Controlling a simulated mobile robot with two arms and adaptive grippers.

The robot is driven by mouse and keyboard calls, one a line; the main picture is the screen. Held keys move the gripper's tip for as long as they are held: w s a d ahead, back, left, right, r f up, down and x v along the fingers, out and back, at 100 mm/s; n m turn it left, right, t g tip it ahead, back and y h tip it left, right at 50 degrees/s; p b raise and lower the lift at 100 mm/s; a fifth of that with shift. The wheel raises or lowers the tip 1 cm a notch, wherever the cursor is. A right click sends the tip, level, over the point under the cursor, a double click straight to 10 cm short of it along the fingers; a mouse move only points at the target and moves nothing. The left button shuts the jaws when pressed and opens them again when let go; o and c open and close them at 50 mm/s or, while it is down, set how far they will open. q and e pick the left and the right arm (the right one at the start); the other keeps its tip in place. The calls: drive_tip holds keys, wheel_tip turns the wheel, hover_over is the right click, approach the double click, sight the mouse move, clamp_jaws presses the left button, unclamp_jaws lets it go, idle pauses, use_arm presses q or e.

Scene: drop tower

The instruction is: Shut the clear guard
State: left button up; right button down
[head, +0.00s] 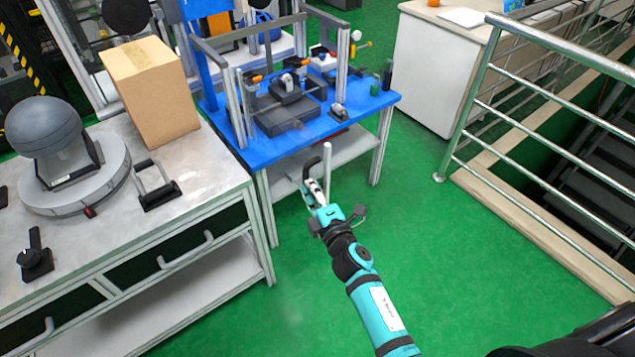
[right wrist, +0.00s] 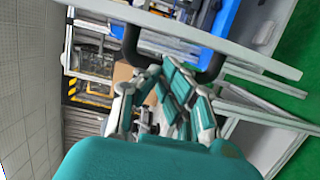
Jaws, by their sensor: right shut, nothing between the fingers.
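The clear guard's see-through panel is hard to make out in the head view, and I cannot tell its angle. A pale upright bar (head: 327,172) stands in front of the blue table, with a black curved handle (head: 309,163) beside it. In the right wrist view the pale bar (right wrist: 255,60) crosses the top, with the black U-shaped handle (right wrist: 213,66) on it. My right gripper (head: 312,185) is shut and empty, close to the handle. Its fingers (right wrist: 163,85) show below the handle in the wrist view; I cannot tell if they touch. My left gripper is not in view.
The blue table (head: 355,108) carries grey posts and a dark device (head: 285,115). At left, a metal bench (head: 190,200) holds a carton (head: 150,95), a grey dome (head: 43,127) and a black-based handle (head: 158,190). A railing (head: 470,110) stands at right. Green floor is clear between.

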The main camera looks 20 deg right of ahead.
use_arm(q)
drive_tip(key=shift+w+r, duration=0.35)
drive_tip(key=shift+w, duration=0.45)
use_arm(e)
drive_tip(key=shift+w+d+r, duration=0.1)
drive_tip(key=shift+w+d, duration=0.05)
drive_tip(key=shift+d, duration=0.35)
drive_tip(key=shift+w+d, duration=0.15)
drive_tip(key=shift+d, duration=0.3)
